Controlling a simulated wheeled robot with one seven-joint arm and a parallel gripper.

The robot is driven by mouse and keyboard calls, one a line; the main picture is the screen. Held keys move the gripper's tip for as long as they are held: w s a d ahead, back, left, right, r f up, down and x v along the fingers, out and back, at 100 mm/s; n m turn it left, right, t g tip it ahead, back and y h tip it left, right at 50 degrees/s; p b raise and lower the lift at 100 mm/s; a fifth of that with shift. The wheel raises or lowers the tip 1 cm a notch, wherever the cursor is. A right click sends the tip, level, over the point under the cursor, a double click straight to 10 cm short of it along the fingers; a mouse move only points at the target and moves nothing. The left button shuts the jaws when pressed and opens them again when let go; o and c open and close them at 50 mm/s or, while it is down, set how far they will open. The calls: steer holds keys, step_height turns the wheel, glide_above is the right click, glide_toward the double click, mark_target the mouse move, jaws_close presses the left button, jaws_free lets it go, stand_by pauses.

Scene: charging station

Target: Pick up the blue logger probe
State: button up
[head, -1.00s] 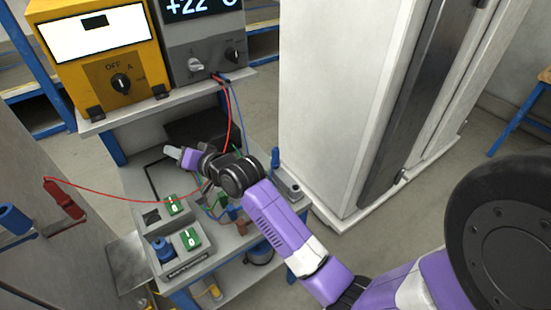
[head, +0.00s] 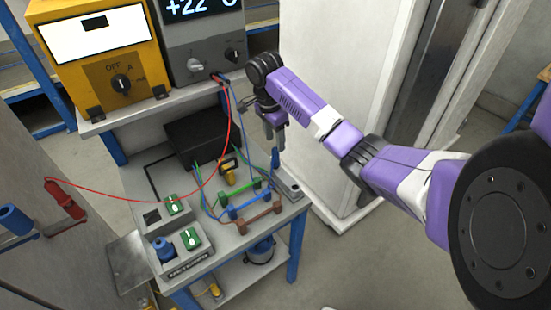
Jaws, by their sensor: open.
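The blue logger probe appears to be the slim upright blue piece (head: 275,158) at the right side of the bench, by a small grey holder (head: 289,189). My gripper (head: 274,143) points down just above it, fingers apart. The fingertips are close over the probe's top in this view; I cannot tell whether they touch it or straddle it. Nothing shows held in the gripper.
Red and blue leads (head: 228,115) hang from the grey temperature unit (head: 203,45). Colored bars (head: 250,205) and a black box (head: 197,137) lie on the bench. Green-switch modules (head: 178,245) stand at front left. A white cabinet (head: 330,120) rises close on the right.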

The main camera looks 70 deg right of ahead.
mark_target(276, 156)
steer(key=shift+s+a+f+p, duration=0.1)
steer(key=shift+f+p, duration=0.15)
steer(key=shift+f, duration=0.95)
steer(key=shift+s+d+f+p, duration=0.15)
steer(key=shift+f+p, duration=0.1)
steer(key=shift+f, duration=1)
steer(key=shift+s+a+f+p, duration=0.15)
steer(key=shift+f+p, duration=0.1)
steer(key=shift+f, duration=0.95)
steer(key=shift+c, duration=0.2)
jaws_close()
